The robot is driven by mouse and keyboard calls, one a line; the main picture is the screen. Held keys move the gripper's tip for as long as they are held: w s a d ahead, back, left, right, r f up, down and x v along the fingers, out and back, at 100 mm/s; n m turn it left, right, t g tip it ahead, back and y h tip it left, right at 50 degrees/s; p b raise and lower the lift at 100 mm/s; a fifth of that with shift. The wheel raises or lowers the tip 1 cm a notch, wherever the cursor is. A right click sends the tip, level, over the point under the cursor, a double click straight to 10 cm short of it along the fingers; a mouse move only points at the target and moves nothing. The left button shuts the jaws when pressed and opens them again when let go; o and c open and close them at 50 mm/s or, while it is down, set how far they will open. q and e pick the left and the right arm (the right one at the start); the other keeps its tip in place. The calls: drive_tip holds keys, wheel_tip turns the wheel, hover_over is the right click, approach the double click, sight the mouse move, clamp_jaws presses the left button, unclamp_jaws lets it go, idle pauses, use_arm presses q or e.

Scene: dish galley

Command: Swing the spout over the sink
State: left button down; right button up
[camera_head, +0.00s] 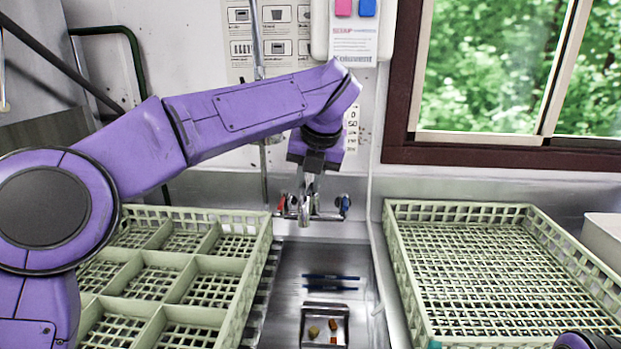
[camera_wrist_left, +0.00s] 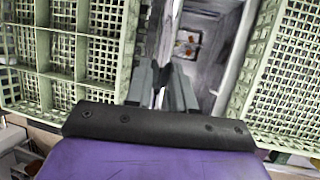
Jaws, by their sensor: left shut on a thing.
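The metal spout (camera_head: 304,210) hangs from the wall tap (camera_head: 325,213), which has a red handle on the left and a blue one on the right. It shows near the back edge of the steel sink (camera_head: 345,262). My left gripper (camera_head: 310,186) reaches down from above and is shut on the spout. In the left wrist view the fingers of my left gripper (camera_wrist_left: 161,90) sit on either side of the grey spout (camera_wrist_left: 157,45). The fingers partly hide the spout, so its exact angle is hard to tell. My right gripper is not in view.
A divided green rack (camera_head: 262,240) stands left of the sink, and an open green rack (camera_head: 397,250) stands right. A small tray (camera_head: 304,325) with food scraps and two dark blue sticks (camera_head: 330,277) lie in the sink. A window (camera_head: 480,145) is behind.

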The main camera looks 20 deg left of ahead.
use_arm(q)
drive_tip(key=shift+d+r, duration=0.1)
drive_tip(key=c, duration=1.1)
unclamp_jaws()
drive_tip(key=shift+c, duration=0.2)
drive_tip(key=shift+o, duration=0.9)
drive_tip(key=shift+d, duration=0.2)
drive_tip(key=shift+s+r, duration=0.1)
drive_tip(key=shift+r, duration=0.3)
drive_tip(key=p+v, duration=0.1)
drive_tip(key=v, duration=0.8)
drive_tip(key=shift+d+r, duration=0.2)
drive_tip(key=shift+r, duration=0.05)
drive_tip(key=shift+s, duration=0.15)
